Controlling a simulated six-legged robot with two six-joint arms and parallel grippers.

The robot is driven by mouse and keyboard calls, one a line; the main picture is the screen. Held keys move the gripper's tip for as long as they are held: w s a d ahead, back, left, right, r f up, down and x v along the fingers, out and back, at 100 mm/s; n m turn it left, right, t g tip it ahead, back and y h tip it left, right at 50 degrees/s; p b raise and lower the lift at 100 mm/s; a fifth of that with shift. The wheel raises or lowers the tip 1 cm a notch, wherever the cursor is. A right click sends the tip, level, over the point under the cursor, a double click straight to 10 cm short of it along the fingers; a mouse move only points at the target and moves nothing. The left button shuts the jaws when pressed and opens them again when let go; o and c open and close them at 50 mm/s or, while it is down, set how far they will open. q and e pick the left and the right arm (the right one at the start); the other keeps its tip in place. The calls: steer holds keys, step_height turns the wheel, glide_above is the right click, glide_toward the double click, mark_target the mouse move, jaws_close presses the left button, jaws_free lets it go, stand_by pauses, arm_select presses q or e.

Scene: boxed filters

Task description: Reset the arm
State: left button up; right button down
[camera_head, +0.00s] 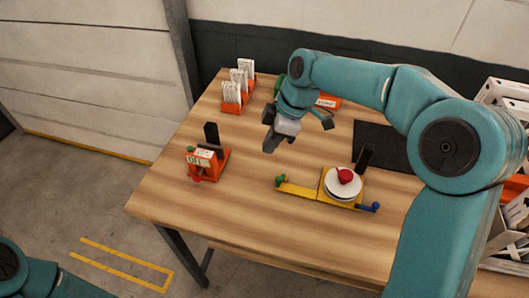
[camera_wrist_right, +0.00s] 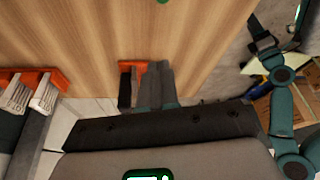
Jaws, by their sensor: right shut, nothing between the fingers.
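My right arm reaches over the wooden table (camera_head: 170,190) from the right in the head view. My right gripper (camera_head: 271,144) is shut and empty above the table, between the orange stand and the yellow fixture. Its closed fingers (camera_wrist_right: 156,86) point up in the wrist view and overlap the dark part of the orange stand in the picture. My left arm shows only as links at the bottom left of the head view. In the wrist view a dark end that looks like my left gripper (camera_wrist_right: 263,38) shows at upper right; its jaws are unclear.
An orange stand (camera_head: 221,165) holds a small labelled box. An orange rack (camera_head: 232,107) holds upright white filters. A yellow fixture (camera_head: 300,191) carries a white disc with a red knob (camera_head: 345,176). A black mat (camera_head: 375,140) lies behind it. White crates (camera_head: 505,95) stand at right.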

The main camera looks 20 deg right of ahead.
steer(key=shift+s+d+r, duration=0.1)
steer(key=shift+d+r, duration=0.15)
steer(key=shift+r, duration=0.05)
